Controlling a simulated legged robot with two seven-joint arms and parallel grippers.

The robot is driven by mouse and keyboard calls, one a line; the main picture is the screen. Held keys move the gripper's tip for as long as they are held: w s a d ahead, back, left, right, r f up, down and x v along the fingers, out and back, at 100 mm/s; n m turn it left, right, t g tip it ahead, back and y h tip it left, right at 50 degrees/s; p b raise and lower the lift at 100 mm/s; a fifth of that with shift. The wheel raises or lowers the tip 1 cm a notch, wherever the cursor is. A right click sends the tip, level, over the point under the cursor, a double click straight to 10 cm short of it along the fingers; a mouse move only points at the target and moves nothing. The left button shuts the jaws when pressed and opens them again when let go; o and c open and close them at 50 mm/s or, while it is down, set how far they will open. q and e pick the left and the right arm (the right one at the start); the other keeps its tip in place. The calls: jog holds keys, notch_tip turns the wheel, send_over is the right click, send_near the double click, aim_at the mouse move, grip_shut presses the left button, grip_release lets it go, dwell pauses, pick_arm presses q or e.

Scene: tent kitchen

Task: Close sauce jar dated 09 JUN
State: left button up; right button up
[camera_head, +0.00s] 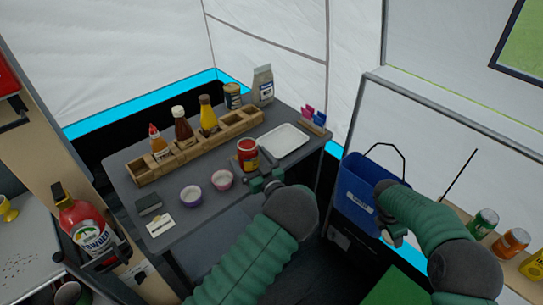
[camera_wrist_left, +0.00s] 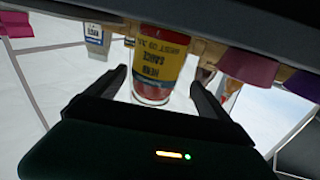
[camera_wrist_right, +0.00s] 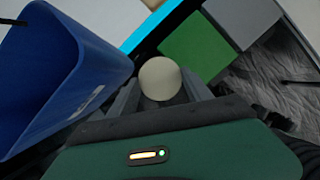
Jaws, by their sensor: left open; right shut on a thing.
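The sauce jar (camera_head: 248,158), with a yellow and red label, stands on the grey table, and I cannot tell whether its top is covered. In the left wrist view the jar (camera_wrist_left: 155,70) appears upside down. My right gripper (camera_wrist_right: 160,90) is shut on a round cream-coloured thing (camera_wrist_right: 160,78), away from the table near the blue bin.
A wooden rack (camera_head: 190,150) with several bottles stands behind the jar. A white tray (camera_head: 284,140) lies to its right. The blue bin (camera_head: 356,197) stands right of the table.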

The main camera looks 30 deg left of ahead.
pick_arm(q)
jog(key=shift+w+a, duration=0.35)
jog(key=shift+a, duration=0.15)
jog(key=x, duration=0.5)
jog(key=shift+w+d+f+b, duration=0.15)
jog(key=shift+w+f+b, duration=0.15)
jog(key=shift+w+f, duration=0.05)
jog(key=shift+c, duration=0.3)
jog(key=shift+r, duration=0.1)
grip_shut()
